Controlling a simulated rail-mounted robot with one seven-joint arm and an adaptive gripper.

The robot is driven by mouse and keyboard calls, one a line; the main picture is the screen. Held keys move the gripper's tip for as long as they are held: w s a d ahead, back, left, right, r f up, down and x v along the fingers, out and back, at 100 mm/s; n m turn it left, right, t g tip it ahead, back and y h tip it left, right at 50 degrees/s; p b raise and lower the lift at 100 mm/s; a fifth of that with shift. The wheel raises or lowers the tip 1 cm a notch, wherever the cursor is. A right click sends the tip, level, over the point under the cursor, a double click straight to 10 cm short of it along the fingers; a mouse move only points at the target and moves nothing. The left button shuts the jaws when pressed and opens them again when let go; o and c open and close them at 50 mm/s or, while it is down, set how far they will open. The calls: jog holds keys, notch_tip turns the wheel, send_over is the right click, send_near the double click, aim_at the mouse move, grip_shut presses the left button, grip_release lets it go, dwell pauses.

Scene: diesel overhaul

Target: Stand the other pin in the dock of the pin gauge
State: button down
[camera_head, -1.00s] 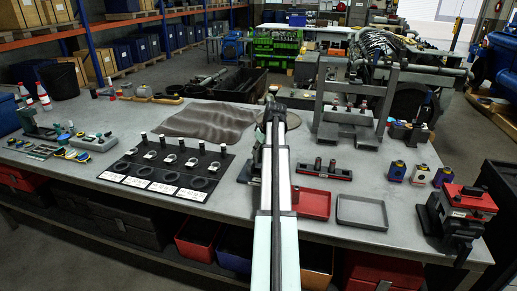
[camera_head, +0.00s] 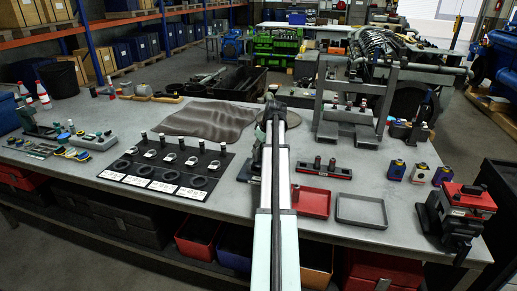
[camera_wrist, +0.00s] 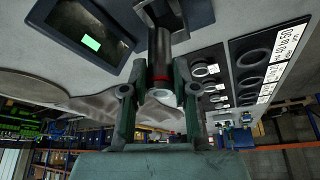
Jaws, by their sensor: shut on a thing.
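In the wrist view my gripper (camera_wrist: 161,78) is shut on a dark cylindrical pin (camera_wrist: 159,48) with a red ring and a pale end. The pin's far end lies in front of a dark block (camera_wrist: 180,14), which looks like the dock of the pin gauge. I cannot tell whether the pin is inside it or only over it. A dark frame with a green display (camera_wrist: 91,43) is beside it, probably part of the gauge. In the head view my arm hides the gripper, held pin and most of the gauge.
A red tray (camera_head: 313,202) and a grey tray (camera_head: 361,211) lie right of my arm. A black board with rings and labels (camera_head: 130,172) lies to the left. A grey press-like frame (camera_head: 348,120) stands behind.

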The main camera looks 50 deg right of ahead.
aim_at(258, 158)
jog(key=shift+f, duration=0.2)
jog(key=shift+f, duration=0.35)
jog(key=shift+f+b, duration=0.8)
jog(key=shift+f, duration=0.6)
dwell(1.2)
jog(key=shift+f, duration=0.35)
jog(key=shift+f+b, duration=0.3)
jog(key=shift+f, duration=0.05)
dwell(0.3)
jog(key=shift+f, duration=0.25)
jog(key=c, duration=0.8)
grip_release()
